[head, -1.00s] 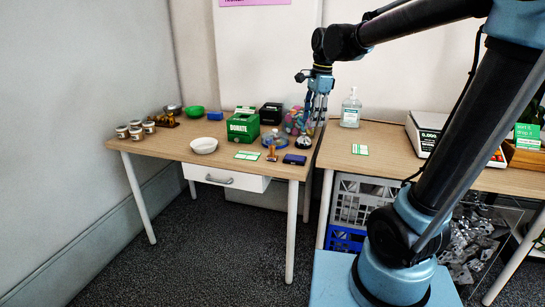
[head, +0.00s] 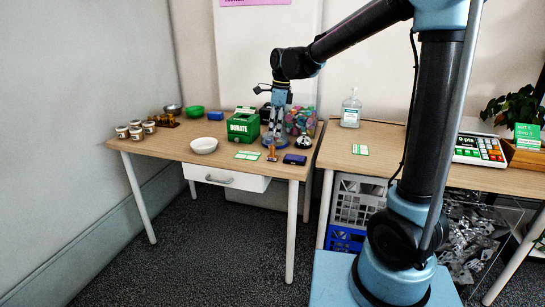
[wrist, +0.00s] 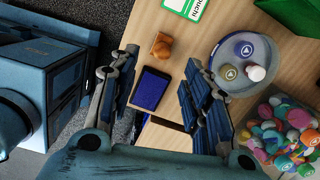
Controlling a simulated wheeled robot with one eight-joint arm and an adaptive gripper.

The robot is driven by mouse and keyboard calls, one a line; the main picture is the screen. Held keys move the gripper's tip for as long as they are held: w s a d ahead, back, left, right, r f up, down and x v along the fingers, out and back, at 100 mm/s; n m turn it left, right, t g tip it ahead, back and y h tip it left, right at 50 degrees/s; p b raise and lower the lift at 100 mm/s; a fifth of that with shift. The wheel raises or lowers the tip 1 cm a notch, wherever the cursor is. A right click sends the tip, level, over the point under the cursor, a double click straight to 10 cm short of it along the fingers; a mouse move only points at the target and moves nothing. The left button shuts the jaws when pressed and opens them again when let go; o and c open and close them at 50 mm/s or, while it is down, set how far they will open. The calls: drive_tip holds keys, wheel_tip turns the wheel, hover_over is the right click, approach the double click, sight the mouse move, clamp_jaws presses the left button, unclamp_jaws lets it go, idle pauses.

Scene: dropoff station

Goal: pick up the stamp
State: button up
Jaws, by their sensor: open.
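The stamp (head: 272,154), a small wooden-brown piece, stands on the left table near its front edge. In the wrist view the stamp (wrist: 161,47) lies just beyond the fingertips, nearer the left finger. My gripper (head: 277,143) points down over the table, beside and slightly behind the stamp in the head view. In the wrist view my gripper (wrist: 160,70) is open and empty, its fingers wide apart. A dark blue ink pad (head: 294,159) lies to the right of the stamp; in the wrist view the ink pad (wrist: 151,89) shows between the fingers.
A green donate box (head: 242,127) and white bowl (head: 204,146) stand to the left. A green-white card (head: 247,155) lies near the stamp. A round grey tray (wrist: 270,85) holding small capped items and a container of colourful pieces (wrist: 285,130) are close to the right finger.

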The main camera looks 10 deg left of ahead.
sight(273, 153)
drive_tip(key=f, duration=0.3)
drive_tip(key=a+f, duration=0.1)
drive_tip(key=f, duration=0.6)
drive_tip(key=shift+w+a, duration=0.15)
drive_tip(key=shift+r, duration=0.1)
clamp_jaws()
